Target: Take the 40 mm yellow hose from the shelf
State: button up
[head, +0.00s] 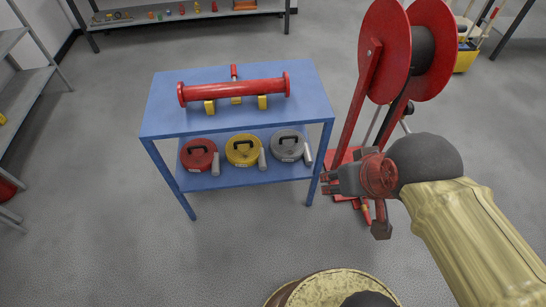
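A coiled yellow hose (236,157) with a black handle lies in the middle of the lower shelf (238,180) of a blue table. A short silver cylinder (262,160) is at its right side. No size marking is legible. My gripper (328,183) is at the right, beyond the table's right front leg in the picture, apart from the yellow hose. It points left, and the frame does not show clearly whether its fingers are open. Nothing is visibly held.
A red coil (193,162) and a grey coil (279,154) flank the yellow one. A large red reel (383,45) stands close on the right. Floor (100,200) is clear at left and front.

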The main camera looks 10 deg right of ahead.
aim_at(243, 150)
jog(key=i+j, duration=0.85)
jog(key=j, duration=0.2)
